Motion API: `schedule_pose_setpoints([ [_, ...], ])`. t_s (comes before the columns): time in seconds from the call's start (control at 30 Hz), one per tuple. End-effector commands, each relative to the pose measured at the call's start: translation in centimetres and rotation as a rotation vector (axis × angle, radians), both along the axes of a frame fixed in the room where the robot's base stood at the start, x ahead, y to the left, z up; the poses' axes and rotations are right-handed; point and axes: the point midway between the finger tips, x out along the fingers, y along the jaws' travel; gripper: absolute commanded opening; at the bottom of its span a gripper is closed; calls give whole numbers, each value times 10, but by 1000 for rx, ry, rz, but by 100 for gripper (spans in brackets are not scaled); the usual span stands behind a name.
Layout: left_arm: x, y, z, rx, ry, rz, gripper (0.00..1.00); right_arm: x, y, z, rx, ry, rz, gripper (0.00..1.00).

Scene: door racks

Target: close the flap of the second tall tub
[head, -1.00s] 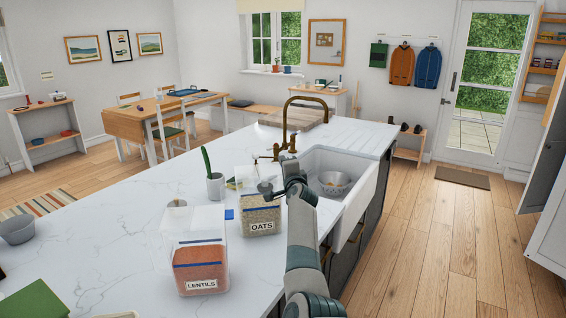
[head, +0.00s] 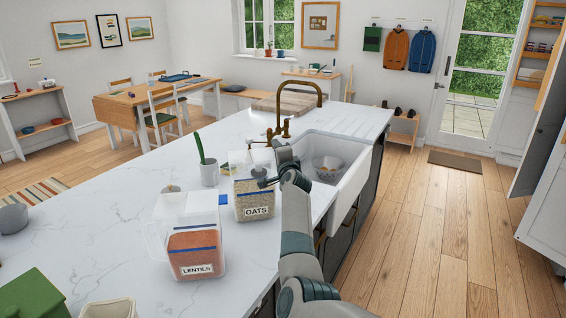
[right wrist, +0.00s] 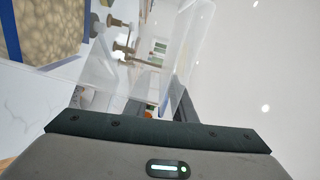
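The oats tub (head: 255,208) stands upright on the white counter, clear-walled, with a blue band and an OATS label. Its clear flap (head: 250,160) appears raised at the back. My right gripper (head: 264,181) is over the tub's right side, by the flap. In the right wrist view the tub's oats (right wrist: 45,30) fill the upper left, and a clear panel (right wrist: 180,45) stands beyond the gripper (right wrist: 170,105). Its finger opening is unclear, and I cannot tell whether it touches the panel. The lentils tub (head: 195,255) stands nearer, its clear lid area raised. My left gripper is out of view.
A grey pot with a green utensil (head: 209,173) stands behind the tubs. The sink with a metal colander (head: 328,168) and a brass tap (head: 285,115) lie beyond my right arm. A green box (head: 35,295) is at the near left. The counter's left middle is clear.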

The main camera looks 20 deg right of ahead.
Motion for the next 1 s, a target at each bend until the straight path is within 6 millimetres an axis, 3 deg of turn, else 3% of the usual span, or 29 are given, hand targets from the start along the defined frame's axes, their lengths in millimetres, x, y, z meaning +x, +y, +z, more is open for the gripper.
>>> schedule_pose_setpoints([
  [0.37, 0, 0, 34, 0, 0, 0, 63, -29, 5, 5, -1, 1, 0, 23],
  [1.0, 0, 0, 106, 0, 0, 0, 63, -122, 19, 3, -1, 4, 1, 23],
])
